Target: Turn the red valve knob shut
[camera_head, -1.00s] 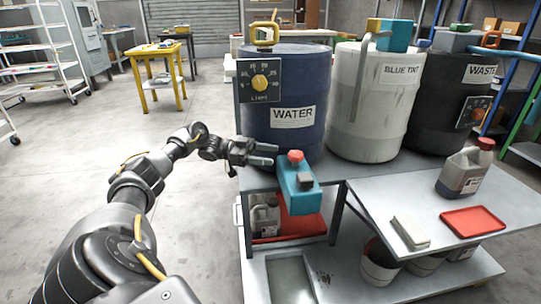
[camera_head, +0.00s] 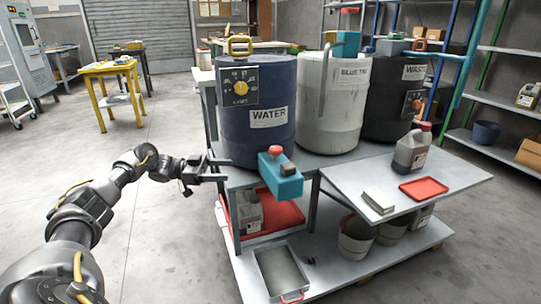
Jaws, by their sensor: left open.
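The red valve knob (camera_head: 275,150) sits on top of a teal valve body (camera_head: 281,178) at the front of the blue WATER drum (camera_head: 256,108). My left gripper (camera_head: 222,170) is left of the valve, at about its height, with its fingers pointing right toward it. The fingers are apart and hold nothing. A gap shows between the fingertips and the teal body. My right gripper is not in this view.
A yellow dial panel (camera_head: 239,87) is on the drum. White (camera_head: 331,104) and black drums stand to its right. A side shelf (camera_head: 440,174) holds a jug (camera_head: 412,148) and a red tray (camera_head: 424,188).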

